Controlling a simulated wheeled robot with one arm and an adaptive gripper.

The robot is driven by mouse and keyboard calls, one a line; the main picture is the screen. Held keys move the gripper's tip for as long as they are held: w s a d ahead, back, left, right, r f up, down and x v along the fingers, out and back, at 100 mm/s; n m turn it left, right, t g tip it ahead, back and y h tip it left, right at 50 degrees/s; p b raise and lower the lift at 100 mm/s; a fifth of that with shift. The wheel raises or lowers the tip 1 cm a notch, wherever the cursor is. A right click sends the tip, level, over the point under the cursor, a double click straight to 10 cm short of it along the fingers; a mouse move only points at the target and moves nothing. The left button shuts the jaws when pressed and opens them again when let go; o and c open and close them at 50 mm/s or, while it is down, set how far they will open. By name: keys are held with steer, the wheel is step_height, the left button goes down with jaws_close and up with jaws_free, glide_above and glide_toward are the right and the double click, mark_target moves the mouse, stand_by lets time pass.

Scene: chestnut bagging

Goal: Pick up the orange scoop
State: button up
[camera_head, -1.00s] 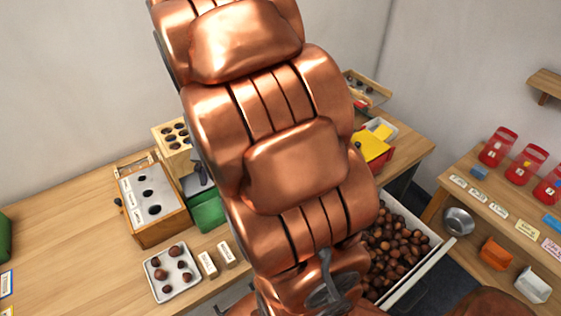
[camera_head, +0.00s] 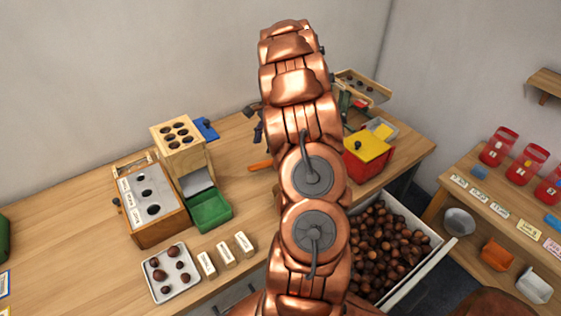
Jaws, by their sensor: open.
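An orange piece (camera_head: 260,165) lies on the workbench just left of my arm, which hides its right part; it may be the handle of the orange scoop. Another orange, open-fronted object (camera_head: 497,254) sits on the right-hand table; I cannot tell from its shape whether it is a scoop. My gripper (camera_head: 255,121) shows only as dark finger parts at the left of my arm, beyond and above the orange piece. It is open, and I see nothing held in it. The rest of it is hidden behind the arm.
A wooden box with a green tray (camera_head: 210,212) and a chestnut plate (camera_head: 171,272) stand on the left. A yellow-lidded red box (camera_head: 366,160) stands right of my arm. A chestnut-filled drawer (camera_head: 422,266) is open in front. A metal bowl (camera_head: 459,221) sits on the right table.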

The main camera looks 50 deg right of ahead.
steer(key=m, duration=0.2)
glide_toward(269, 160)
steer(key=shift+s+a+f+t, duration=0.1)
steer(key=shift+a+f+t, duration=0.15)
steer(key=shift+f, duration=0.35)
steer(key=shift+s+a+f+t, duration=0.15)
steer(key=shift+a+f, duration=0.1)
steer(key=shift+f, duration=0.35)
steer(key=shift+y, duration=0.3)
steer(key=shift+p+x, duration=1.2)
steer(key=shift+x, duration=2.75)
steer(key=shift+d+f, duration=0.1)
steer(key=shift+d, duration=0.15)
steer(key=shift+c, duration=0.2)
jaws_close()
